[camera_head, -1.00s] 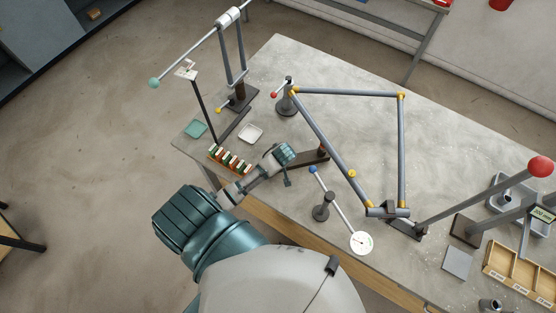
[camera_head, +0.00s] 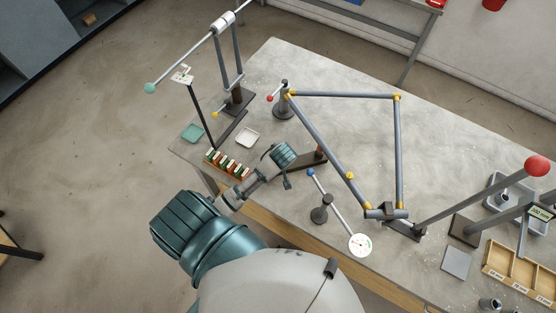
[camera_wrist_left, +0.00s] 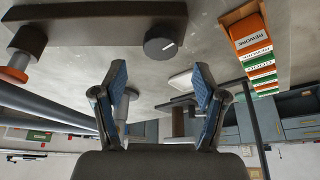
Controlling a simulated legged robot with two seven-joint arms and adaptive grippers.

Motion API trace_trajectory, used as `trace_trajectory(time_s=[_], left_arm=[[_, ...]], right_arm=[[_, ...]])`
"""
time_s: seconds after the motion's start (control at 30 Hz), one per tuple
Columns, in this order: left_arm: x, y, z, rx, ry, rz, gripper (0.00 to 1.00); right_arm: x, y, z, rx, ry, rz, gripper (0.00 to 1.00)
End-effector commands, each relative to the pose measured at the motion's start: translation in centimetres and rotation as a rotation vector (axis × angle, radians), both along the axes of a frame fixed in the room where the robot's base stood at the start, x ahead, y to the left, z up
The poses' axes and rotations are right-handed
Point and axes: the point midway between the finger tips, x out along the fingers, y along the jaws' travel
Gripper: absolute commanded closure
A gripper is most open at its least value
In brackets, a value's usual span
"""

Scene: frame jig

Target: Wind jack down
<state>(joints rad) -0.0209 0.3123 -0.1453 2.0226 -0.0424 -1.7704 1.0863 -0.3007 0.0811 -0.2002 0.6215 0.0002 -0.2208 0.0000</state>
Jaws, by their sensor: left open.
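A dark round post with a red-ball crank (camera_head: 283,108), which looks like the jack, stands below the upper-left corner of the tube frame (camera_head: 345,96). My left gripper arm comes in from the lower left, and its teal wrist (camera_head: 284,155) hangs over the table nearer than the post. The fingers are mostly hidden in the head view. In the left wrist view my left gripper (camera_wrist_left: 158,82) is open and empty, its blue pads apart. A grey post (camera_wrist_left: 123,108) shows partly behind one finger; I cannot tell whether it is the jack. The right gripper is not in view.
A dark bar (camera_head: 308,161), labelled blocks (camera_head: 229,161) and a white tray (camera_head: 247,137) lie around the wrist. A black knob (camera_wrist_left: 160,42) shows in the wrist view. A dial-gauge stand (camera_head: 322,213) is to the right. The table's far middle is clear.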

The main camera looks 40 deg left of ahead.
Motion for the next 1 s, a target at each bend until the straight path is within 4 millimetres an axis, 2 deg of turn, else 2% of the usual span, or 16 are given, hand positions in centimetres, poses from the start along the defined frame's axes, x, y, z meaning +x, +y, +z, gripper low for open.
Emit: trace_trajectory(time_s=[0.1, 0.3, 0.47, 1.0], left_arm=[[-0.5, -0.8, 2.5, -0.002, -0.004, 0.0, 0.28], [-1.2, -1.7, 5.1, -0.002, -0.002, 0.001, 0.28], [-1.4, -1.8, 5.7, -0.001, 0.0, 0.001, 0.28], [-1.4, -1.8, 5.6, 0.0, 0.0, 0.001, 0.28]], right_arm=[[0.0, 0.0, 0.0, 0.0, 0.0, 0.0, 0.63], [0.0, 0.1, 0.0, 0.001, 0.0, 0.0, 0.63], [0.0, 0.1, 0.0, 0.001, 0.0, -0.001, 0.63], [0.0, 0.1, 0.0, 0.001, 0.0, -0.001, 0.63]])
